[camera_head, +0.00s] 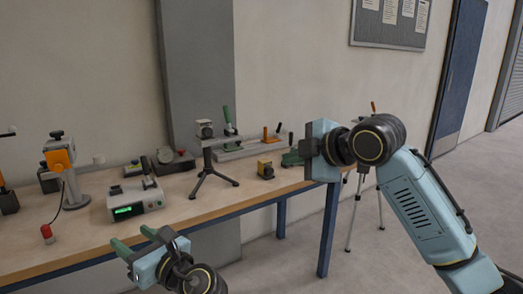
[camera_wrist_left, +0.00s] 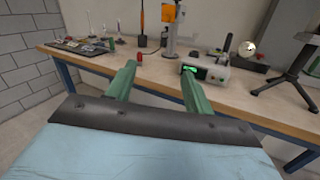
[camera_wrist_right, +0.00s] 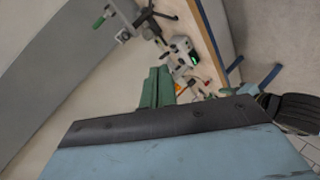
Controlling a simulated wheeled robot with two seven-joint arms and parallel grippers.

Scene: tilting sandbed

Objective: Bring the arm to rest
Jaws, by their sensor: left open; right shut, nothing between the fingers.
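My left gripper (camera_head: 135,243) is low at the front edge of the workbench, its green fingers apart and empty. In the left wrist view its two fingers (camera_wrist_left: 155,85) are spread, with the bench top beyond them. My right gripper (camera_head: 292,158) is raised near the right end of the bench, pointing left. In the right wrist view its green fingers (camera_wrist_right: 157,87) are pressed together with nothing between them. My right arm comes in from the lower right and bends at a dark elbow-like joint.
Another tripod (camera_head: 353,215) stands on the floor. Floor at right is open.

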